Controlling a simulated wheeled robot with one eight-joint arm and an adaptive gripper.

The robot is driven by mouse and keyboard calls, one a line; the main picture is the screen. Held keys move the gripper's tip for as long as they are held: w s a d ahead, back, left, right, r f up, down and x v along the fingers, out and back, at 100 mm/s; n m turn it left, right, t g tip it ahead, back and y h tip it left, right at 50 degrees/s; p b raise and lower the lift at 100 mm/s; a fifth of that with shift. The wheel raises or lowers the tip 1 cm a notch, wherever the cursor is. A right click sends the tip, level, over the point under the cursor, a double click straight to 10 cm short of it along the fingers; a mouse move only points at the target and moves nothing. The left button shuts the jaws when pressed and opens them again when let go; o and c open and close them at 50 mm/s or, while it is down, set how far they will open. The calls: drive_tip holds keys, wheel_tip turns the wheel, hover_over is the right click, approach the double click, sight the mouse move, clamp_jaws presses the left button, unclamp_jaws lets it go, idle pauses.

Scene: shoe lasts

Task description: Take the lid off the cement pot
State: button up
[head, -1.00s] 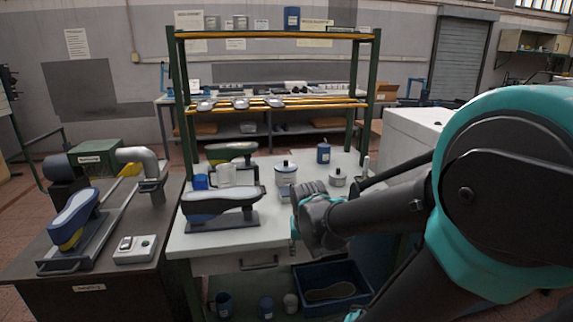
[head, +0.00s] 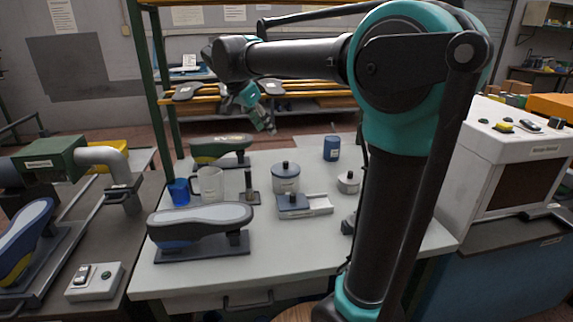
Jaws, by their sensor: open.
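A pale pot (head: 286,184), which looks like the cement pot, stands upright on the workbench. Its dark grey lid (head: 286,169) with a black knob is on it. A smaller pale pot (head: 348,185) with a dark knob stands to its right. My gripper (head: 267,127) is open and empty, with its fingers pointing down. In the picture it is above and slightly left of the pot, apart from it. Its exact depth over the bench is hard to tell.
In front of the pot is a grey block on a white tray (head: 319,206). Left are a post (head: 249,188), a clear jug (head: 209,184), a blue cup (head: 179,191) and shoe lasts (head: 200,222). A blue can (head: 331,148) stands behind right. The front bench (head: 290,255) is clear.

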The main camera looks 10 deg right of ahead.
sight(286, 162)
drive_tip(key=x, duration=1.7)
drive_tip(key=shift+s+f, duration=0.1)
clamp_jaws()
